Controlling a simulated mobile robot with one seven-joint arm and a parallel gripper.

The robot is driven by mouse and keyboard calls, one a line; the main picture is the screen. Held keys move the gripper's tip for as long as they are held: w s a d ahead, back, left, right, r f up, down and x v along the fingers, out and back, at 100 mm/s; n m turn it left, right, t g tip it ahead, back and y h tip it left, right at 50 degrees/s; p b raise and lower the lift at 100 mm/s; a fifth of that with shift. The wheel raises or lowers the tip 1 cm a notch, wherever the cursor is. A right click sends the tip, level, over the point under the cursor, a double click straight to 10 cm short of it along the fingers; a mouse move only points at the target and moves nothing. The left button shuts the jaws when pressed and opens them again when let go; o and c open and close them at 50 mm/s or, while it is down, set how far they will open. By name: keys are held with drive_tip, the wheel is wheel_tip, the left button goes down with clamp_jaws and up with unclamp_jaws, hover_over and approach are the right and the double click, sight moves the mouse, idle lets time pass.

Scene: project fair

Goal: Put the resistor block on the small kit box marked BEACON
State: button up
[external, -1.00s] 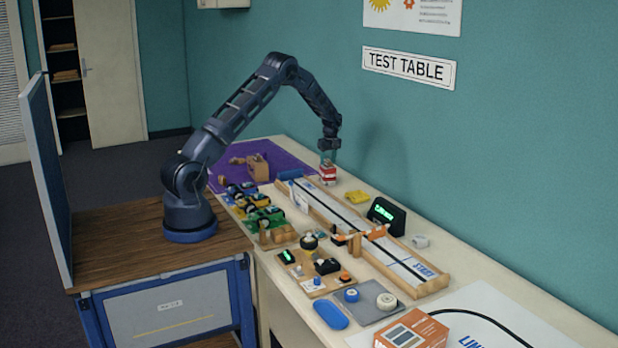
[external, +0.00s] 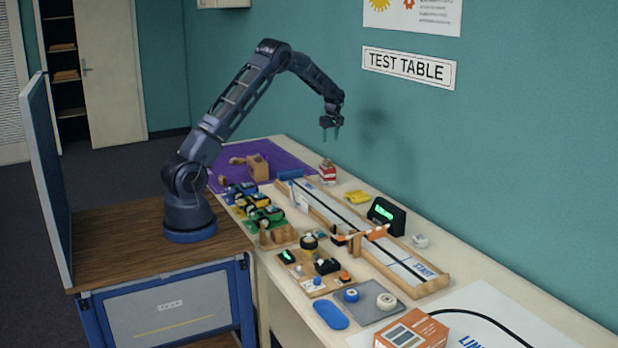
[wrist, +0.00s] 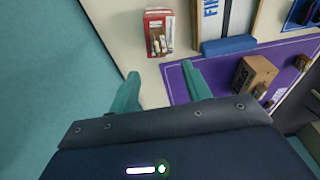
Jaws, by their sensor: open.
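A small red and white box (external: 327,172) stands upright near the wall at the far end of the table. It also shows in the wrist view (wrist: 158,33), with pale pictures on its face; its lettering is too small to read. I cannot tell whether a separate resistor block rests on it, nor pick out that block elsewhere. An orange box (external: 410,331) with dark panels lies at the near end. My gripper (external: 331,137) is open and empty above the red and white box, clear of it. Its green fingers (wrist: 160,88) are apart with nothing between them.
A wooden track (external: 395,262) runs along the table. Toy cars, a yellow item (external: 357,197) and a dark green-lit display (external: 387,215) stand nearby. The wall is close behind.

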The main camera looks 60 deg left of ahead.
drive_tip(key=s+d+r+m+t+h, duration=0.1)
drive_tip(key=s+d+r+m, duration=0.3)
drive_tip(key=s+d+r, duration=0.7)
drive_tip(key=s+d+r+m+t, duration=0.2)
drive_tip(key=s+d+r+m, duration=0.2)
drive_tip(key=s+d+r, duration=0.8)
drive_tip(key=s+d+m, duration=0.3)
drive_tip(key=s, duration=0.7)
drive_tip(key=s+d+m+t, duration=0.1)
drive_tip(key=s+d+m, duration=0.2)
drive_tip(key=s, duration=0.7)
drive_tip(key=s+d+m, duration=0.4)
drive_tip(key=s, duration=0.7)
drive_tip(key=shift+r+t+h, duration=0.25)
drive_tip(key=shift+t+h, duration=0.05)
drive_tip(key=shift+h, duration=0.1)
